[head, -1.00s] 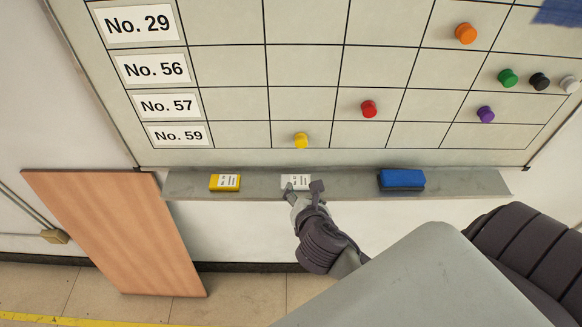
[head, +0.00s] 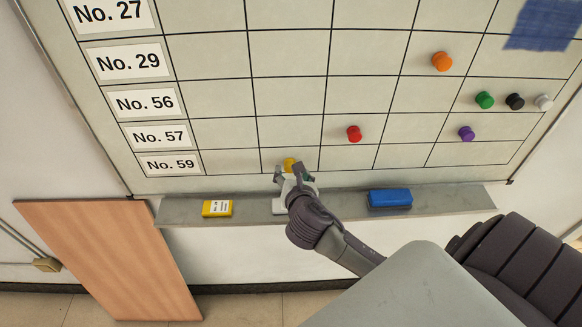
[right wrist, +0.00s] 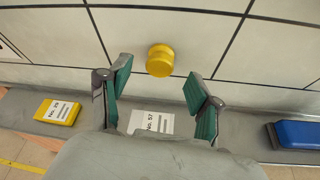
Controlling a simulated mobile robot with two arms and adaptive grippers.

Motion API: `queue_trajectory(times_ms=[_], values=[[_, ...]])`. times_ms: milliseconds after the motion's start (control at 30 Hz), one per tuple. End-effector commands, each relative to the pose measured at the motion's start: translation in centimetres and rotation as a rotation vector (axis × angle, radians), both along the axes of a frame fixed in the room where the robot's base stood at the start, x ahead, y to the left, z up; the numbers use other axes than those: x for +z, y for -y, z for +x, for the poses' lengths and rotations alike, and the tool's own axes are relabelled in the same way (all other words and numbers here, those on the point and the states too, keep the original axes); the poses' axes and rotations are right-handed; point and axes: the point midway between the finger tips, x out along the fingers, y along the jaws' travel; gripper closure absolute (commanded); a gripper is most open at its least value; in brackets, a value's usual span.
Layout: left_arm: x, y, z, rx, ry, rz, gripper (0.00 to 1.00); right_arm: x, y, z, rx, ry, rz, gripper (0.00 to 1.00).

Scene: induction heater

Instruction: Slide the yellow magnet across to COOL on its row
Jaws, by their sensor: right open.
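The yellow magnet (head: 290,164) sits on the whiteboard in the No. 59 row, the lowest one, in the second cell right of the label. My right gripper (head: 295,174) is just below it, open, partly covering it in the head view. In the right wrist view the yellow magnet (right wrist: 160,60) is beyond the open fingertips (right wrist: 157,84), roughly midway between them and not clasped. The column headings, COOL included, are out of view. My left gripper is not in view.
A red magnet (head: 354,134) and a purple magnet (head: 466,133) are in the row above. Orange, green, black and white magnets are higher right. The tray (head: 350,203) below holds a yellow box (head: 217,208), a white card block (right wrist: 152,122) and a blue eraser (head: 390,197).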

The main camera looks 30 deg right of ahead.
Motion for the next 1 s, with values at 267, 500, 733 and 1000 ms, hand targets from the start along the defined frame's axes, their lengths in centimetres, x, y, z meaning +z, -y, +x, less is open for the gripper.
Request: queue_trajectory(times_ms=[267, 500, 733, 1000], values=[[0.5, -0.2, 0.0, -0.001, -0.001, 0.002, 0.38, -0.9, 1.0, 2.2, 0.001, 0.000, 0.002, 0.37], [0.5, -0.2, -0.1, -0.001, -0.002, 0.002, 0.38, -1.1, 1.1, 2.3, 0.001, 0.000, 0.002, 0.37], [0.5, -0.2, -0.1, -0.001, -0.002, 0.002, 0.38, -1.1, 1.0, 2.3, 0.001, 0.000, 0.002, 0.63], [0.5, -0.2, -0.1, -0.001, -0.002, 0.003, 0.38, -1.1, 1.1, 2.3, 0.001, 0.000, 0.001, 0.99]])
